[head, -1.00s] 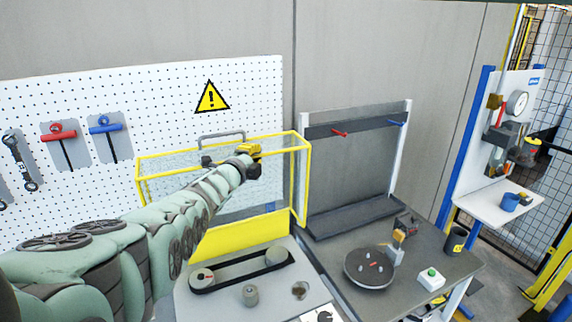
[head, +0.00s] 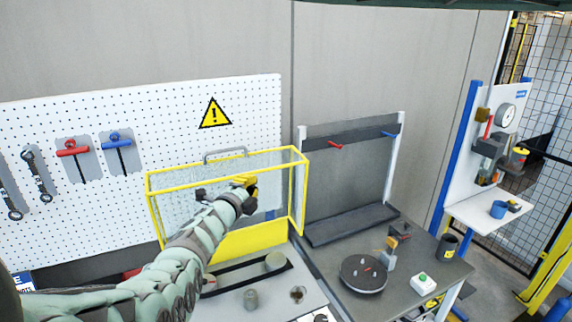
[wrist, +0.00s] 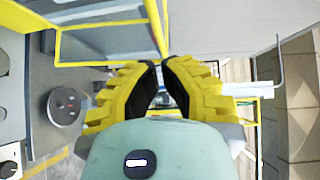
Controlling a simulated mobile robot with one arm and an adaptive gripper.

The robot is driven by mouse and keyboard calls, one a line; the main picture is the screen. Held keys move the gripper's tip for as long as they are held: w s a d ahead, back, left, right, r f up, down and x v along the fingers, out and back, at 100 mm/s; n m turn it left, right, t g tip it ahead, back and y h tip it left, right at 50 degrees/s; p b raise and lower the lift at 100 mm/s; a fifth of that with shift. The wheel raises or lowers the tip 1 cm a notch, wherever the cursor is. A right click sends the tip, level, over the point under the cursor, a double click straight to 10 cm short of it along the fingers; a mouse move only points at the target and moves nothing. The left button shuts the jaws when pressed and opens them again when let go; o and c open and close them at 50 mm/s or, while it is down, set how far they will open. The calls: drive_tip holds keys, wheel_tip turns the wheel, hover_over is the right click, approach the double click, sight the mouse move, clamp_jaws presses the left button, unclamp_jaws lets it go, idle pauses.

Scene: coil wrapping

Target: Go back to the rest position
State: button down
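My gripper (head: 247,186) is at the end of my extended arm, in front of the yellow-framed guard (head: 228,247) in the head view. In the wrist view, its two yellow ribbed fingers with black pads (wrist: 164,75) stand a narrow gap apart. Background shows through the gap, and no object is seen between them. My forearm hides part of the guard and of the belt unit below it.
A dark table (head: 325,263) on the right carries a round turntable (head: 363,274), a green-button box (head: 421,283) and a dark cup (head: 447,246). A pegboard (head: 60,111) with hanging tools stands behind on the left. A grey cylinder (head: 250,299) stands near the belt unit.

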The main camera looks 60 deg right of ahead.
drive_tip(key=shift+f+p+v, duration=0.1)
drive_tip(key=shift+p+v, duration=0.3)
drive_tip(key=shift+v, duration=0.7)
drive_tip(key=shift+f+p+v, duration=0.15)
drive_tip(key=shift+p+v, duration=0.25)
drive_tip(key=shift+v, duration=0.65)
drive_tip(key=shift+s, duration=0.1)
